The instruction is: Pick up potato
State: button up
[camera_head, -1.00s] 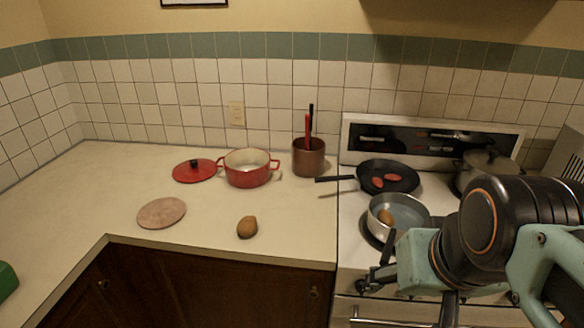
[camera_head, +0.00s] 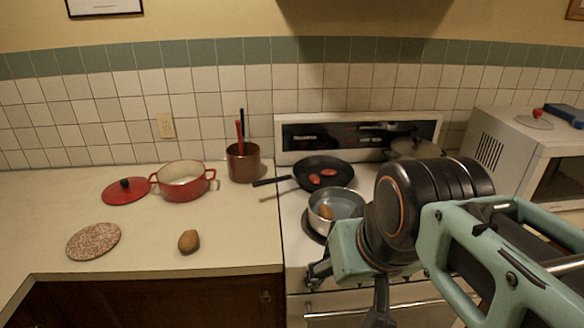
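A brown potato (camera_head: 189,241) lies on the pale counter (camera_head: 240,228), near its front edge. Another brown, potato-like object (camera_head: 326,212) sits inside a metal saucepan (camera_head: 345,203) on the stove. Two reddish oval items (camera_head: 323,176) lie in a black frying pan (camera_head: 336,165) behind it. My gripper (camera_head: 345,292) is in front of the stove, to the right of the counter potato and well apart from it. My wrist partly covers the fingers, so their opening and anything between them cannot be made out.
A speckled round board (camera_head: 93,241) lies left of the potato. A red lid (camera_head: 126,190), a red pot (camera_head: 182,182) and a brown utensil holder (camera_head: 243,163) stand behind. A lidded pot (camera_head: 415,147) and a microwave (camera_head: 512,150) are at right. Counter around the potato is clear.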

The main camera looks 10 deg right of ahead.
aim_at(188, 242)
jog(key=i+j+z, duration=0.2)
jog(key=j, duration=0.15)
jog(key=j+z, duration=0.2)
jog(key=j, duration=0.15)
jog(key=i+j+z, duration=0.2)
jog(key=j, duration=0.2)
jog(key=j+z, duration=0.8)
jog(key=j, duration=0.15)
jog(key=j+u, duration=0.1)
jog(key=u, duration=0.2)
